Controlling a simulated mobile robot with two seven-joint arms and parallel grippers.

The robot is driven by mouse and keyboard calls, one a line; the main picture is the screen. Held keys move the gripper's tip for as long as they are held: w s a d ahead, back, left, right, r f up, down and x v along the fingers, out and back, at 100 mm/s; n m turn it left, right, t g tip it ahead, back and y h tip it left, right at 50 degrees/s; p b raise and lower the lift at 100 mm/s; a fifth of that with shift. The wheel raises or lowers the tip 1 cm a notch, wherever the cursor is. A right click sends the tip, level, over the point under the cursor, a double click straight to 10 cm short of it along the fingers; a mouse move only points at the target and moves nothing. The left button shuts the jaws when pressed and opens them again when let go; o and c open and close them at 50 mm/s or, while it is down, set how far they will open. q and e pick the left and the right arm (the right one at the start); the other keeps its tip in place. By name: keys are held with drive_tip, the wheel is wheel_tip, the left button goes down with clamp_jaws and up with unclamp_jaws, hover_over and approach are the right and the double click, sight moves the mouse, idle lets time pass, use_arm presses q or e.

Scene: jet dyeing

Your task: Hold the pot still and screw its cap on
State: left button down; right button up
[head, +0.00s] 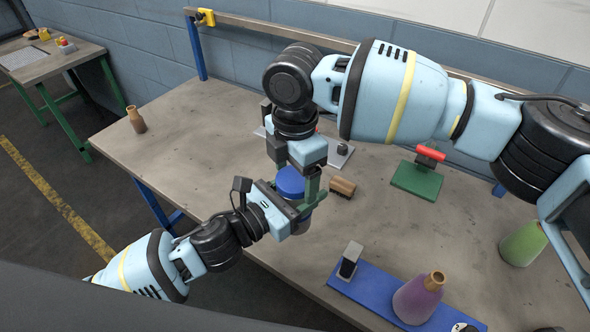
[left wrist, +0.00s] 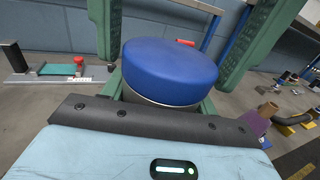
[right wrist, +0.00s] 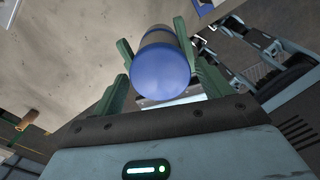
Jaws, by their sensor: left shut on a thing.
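The blue cap (head: 290,182) sits on top of the pot, with no clear gap between them. The dark grey pot (right wrist: 156,36) shows beyond the cap in the right wrist view, and only a narrow strip (left wrist: 150,99) shows under the cap in the left wrist view. My left gripper (head: 304,208) is shut on the pot from the side. My right gripper (head: 296,176) points down from above, its green fingers spread on either side of the cap (left wrist: 170,68). They look apart from it. How far the cap is screwed on cannot be told.
A brown cylinder (head: 342,187) lies close by on the table. A green plate with a red-handled tool (head: 418,180) is to the right. A blue board (head: 380,291) with a purple bottle (head: 418,297) is in front. The left table area is clear except a brown bottle (head: 136,120).

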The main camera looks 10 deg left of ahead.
drive_tip(key=c, duration=0.8)
drive_tip(key=shift+m, duration=0.9)
drive_tip(key=o, duration=1.1)
drive_tip(key=shift+o, duration=0.2)
wheel_tip(320, 180, up, 12)
